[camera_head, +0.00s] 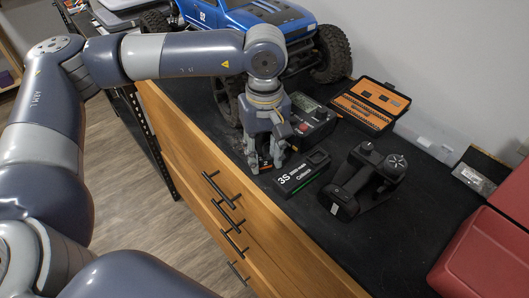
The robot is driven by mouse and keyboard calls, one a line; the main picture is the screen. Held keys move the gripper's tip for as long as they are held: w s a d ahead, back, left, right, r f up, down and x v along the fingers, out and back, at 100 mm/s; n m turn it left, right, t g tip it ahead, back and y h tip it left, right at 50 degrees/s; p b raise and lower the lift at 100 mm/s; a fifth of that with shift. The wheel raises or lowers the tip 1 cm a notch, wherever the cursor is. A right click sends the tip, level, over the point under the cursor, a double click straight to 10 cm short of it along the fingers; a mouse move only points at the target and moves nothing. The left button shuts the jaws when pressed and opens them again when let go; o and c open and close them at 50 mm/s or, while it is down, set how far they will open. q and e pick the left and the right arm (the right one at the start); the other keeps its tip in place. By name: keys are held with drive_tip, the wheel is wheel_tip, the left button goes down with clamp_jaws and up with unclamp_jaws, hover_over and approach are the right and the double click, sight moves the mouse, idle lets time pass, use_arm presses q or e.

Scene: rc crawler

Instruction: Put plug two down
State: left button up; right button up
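My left gripper (266,164) points down at the front edge of the black bench mat, just left of the black battery (303,173) marked 3S. Its two fingers stand apart, with a dark and orange bit showing between them. I cannot tell whether the fingers grip it or whether it is plug two. The battery lies flat on the mat. A dark charger-like box (322,124) sits behind the gripper and is partly hidden by it. A small red bit shows at the gripper's right side, too small to make out. My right gripper is out of view.
A blue crawler (245,14) stands at the back, partly behind my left arm. An open orange-lined case (369,104) lies by the wall. A black transmitter (364,180) lies right of the battery. A red box (487,250) is at the right. The mat (408,222) is clear in front.

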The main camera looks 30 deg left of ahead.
sight(265, 157)
use_arm(q)
drive_tip(key=shift+r, duration=0.1)
drive_tip(key=shift+r, duration=0.45)
wheel_tip(265, 157, up, 11)
drive_tip(key=b, duration=0.2)
drive_tip(key=shift+r, duration=0.2)
